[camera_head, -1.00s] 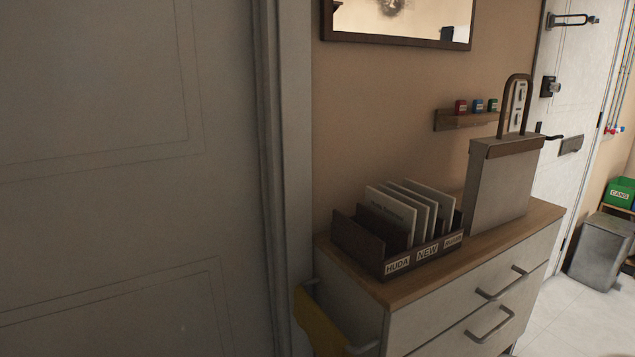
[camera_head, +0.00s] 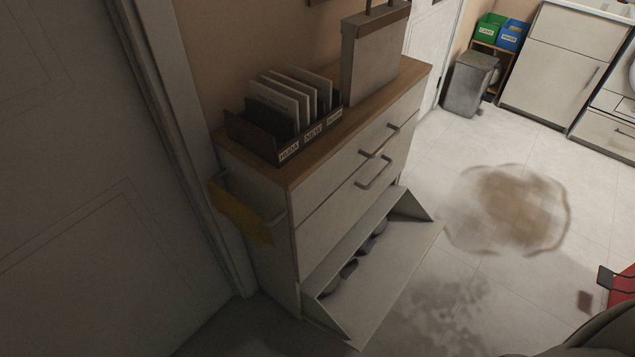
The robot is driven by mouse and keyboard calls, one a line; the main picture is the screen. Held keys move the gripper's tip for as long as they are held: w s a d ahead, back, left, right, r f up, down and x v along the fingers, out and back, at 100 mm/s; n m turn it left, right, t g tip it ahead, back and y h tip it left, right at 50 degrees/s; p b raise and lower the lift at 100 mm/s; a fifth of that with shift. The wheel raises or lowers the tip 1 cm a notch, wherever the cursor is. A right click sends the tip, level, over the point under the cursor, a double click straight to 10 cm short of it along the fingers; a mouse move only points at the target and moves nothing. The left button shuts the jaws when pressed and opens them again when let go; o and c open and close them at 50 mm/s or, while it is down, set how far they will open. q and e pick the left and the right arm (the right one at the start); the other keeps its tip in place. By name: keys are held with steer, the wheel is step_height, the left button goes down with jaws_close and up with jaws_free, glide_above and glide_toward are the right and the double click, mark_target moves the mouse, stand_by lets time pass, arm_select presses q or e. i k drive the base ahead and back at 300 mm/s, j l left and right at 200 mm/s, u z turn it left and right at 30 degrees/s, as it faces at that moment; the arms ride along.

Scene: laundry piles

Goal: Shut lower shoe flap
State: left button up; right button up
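The lower shoe flap (camera_head: 385,285) is the bottom front of the wooden-topped cabinet (camera_head: 255,215). It is tilted open, its panel leaning out over the floor toward the right. Dark shoes (camera_head: 350,268) show in the opening behind it. The flap above it (camera_head: 345,205), with a bar handle, is closed. Neither of my grippers can be made out in this view. Part of a dark rounded shape shows at the bottom right corner, and I cannot tell what it is.
A letter rack (camera_head: 285,125) and a grey case (camera_head: 375,55) stand on the cabinet top. A yellow cloth (camera_head: 240,212) hangs on its side rail. A brown stain (camera_head: 515,208) marks the floor to the right. A grey bin (camera_head: 468,85) stands farther back. A red object (camera_head: 622,290) is at the right edge.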

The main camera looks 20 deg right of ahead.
mark_target(353, 312)
steer(key=z, duration=0.75)
steer(key=k+l+u, duration=0.35)
steer(key=k+l, duration=0.3)
steer(key=k, duration=0.1)
